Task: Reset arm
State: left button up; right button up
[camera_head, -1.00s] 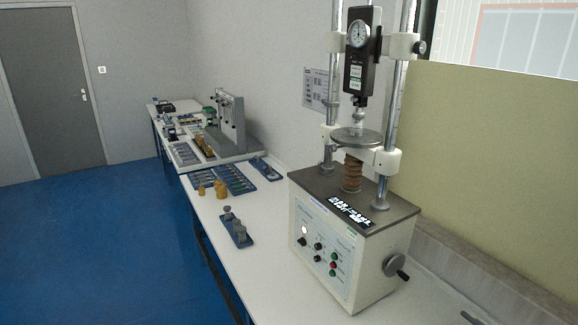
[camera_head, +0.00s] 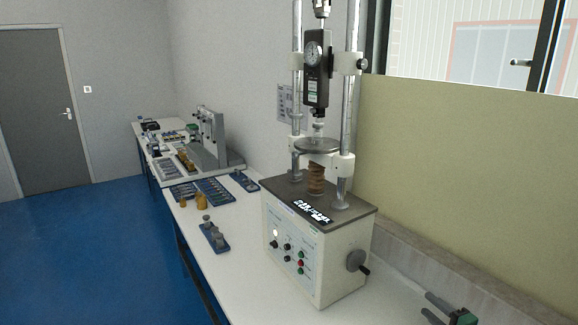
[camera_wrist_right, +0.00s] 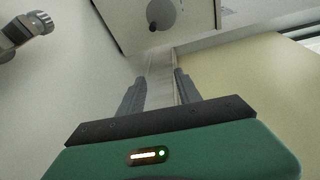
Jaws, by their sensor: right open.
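My right gripper (camera_head: 427,304) is at the bottom right corner of the head view, with dark fingers apart and empty. It is right of the white force tester (camera_head: 310,265) and does not touch it. In the right wrist view, the two fingers (camera_wrist_right: 160,78) stand apart with nothing between them. Beyond them is the tester's panel with its round crank disc (camera_wrist_right: 155,12). My left gripper is in neither view.
The long white bench (camera_head: 260,305) runs to the back. Blue trays (camera_head: 212,190) with small parts, a blue weight holder (camera_head: 214,236) and a grey stand (camera_head: 207,140) are on it. A beige panel (camera_head: 460,170) is at the right. The blue floor is clear.

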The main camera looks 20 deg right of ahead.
jog(key=w+a+r+n+g+h, duration=0.2)
jog(key=w+a+r+n+h, duration=0.15)
jog(key=w+a, duration=0.2)
jog(key=s+a+f+n+g, duration=0.1)
jog(key=a+n+g, duration=0.1)
jog(key=a, duration=0.4)
jog(key=s+a+f+n+g, duration=0.1)
jog(key=s+a+n+g, duration=0.1)
jog(key=a, duration=0.3)
jog(key=s+a+f+n+g+y, duration=0.1)
jog(key=s+a+n+g, duration=0.3)
jog(key=s+a, duration=0.7)
jog(key=s+a+f+n+g+y, duration=0.1)
jog(key=s+a+f+n+g, duration=0.2)
jog(key=s+a+n, duration=0.4)
jog(key=shift+s+a+g+y, duration=0.35)
jog(key=shift+s+a+g, duration=0.15)
jog(key=shift+s+a, duration=1.85)
jog(key=shift+w+d+f, duration=0.1)
jog(key=shift+d+f, duration=0.05)
jog(key=shift+d, duration=0.05)
jog(key=shift+a, duration=0.2)
jog(key=shift+c, duration=0.5)
